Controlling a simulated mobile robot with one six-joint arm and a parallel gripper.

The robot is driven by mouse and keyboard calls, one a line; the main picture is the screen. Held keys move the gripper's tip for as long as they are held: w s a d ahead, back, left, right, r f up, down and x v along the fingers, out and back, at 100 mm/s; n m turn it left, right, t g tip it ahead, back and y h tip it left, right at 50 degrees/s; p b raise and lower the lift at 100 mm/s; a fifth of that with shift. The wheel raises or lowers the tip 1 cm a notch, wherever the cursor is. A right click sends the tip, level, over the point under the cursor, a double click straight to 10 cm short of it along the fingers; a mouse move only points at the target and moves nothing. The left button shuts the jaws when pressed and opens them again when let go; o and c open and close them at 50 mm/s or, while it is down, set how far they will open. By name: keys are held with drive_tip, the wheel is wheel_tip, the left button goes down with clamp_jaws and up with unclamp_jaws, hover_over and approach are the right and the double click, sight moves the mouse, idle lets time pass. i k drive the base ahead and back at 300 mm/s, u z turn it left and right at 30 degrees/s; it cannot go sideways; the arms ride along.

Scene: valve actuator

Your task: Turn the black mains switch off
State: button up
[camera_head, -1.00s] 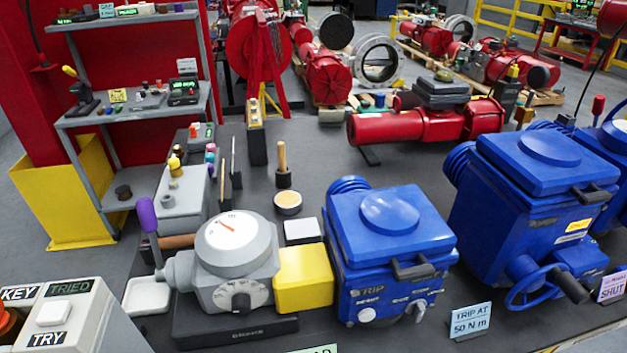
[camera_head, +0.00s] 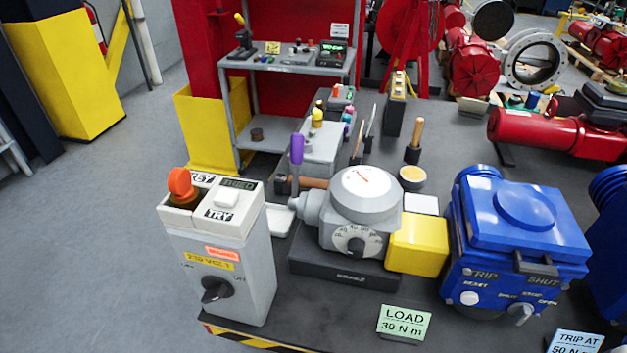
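The black mains switch (camera_head: 215,289) is a rotary knob on the front of a grey box (camera_head: 250,262) at the table's front left corner. Its pointer looks turned towards the right-hand marking, but the lettering beside it is too small to read surely. A yellow label and an orange label sit above the knob. My gripper is not in view.
A grey gauge unit with a dial (camera_head: 362,195) and a yellow block (camera_head: 418,243) stand right of the box. A blue actuator (camera_head: 518,235) is further right. A LOAD 30 N m card (camera_head: 403,322) stands in front. Open floor (camera_head: 95,240) lies left of the box.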

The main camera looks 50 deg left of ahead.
sight(217, 289)
drive_tip(key=u, duration=2.95)
drive_tip(key=k, duration=0.25)
drive_tip(key=z, duration=0.05)
